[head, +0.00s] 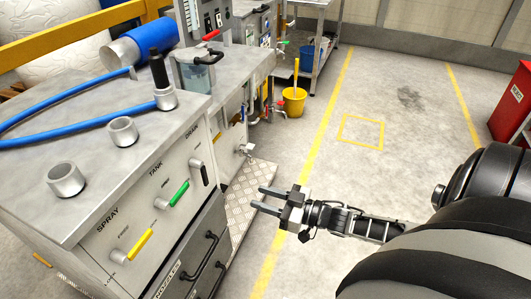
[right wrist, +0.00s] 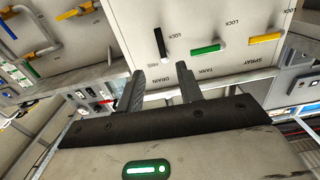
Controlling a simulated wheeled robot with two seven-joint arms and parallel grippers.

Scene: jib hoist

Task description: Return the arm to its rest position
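My right arm (head: 368,225) reaches in from the right in the head view, low over the floor beside the bench. Its gripper (head: 262,199) points left toward the bench's front panel, with two dark fingers apart and nothing between them. In the right wrist view the gripper (right wrist: 160,82) is also open and empty. Its fingers face the pale panel with the black, green and yellow handles, apart from it as far as I can tell. My left gripper is in neither view.
The metal bench (head: 90,185) carries a blue hose (head: 60,115), two metal cups and a black-handled nozzle. Its panel has a green handle (head: 179,194) and a yellow handle (head: 140,243). A yellow bucket (head: 294,102) stands behind. A red cabinet (head: 512,105) is at right; floor between is clear.

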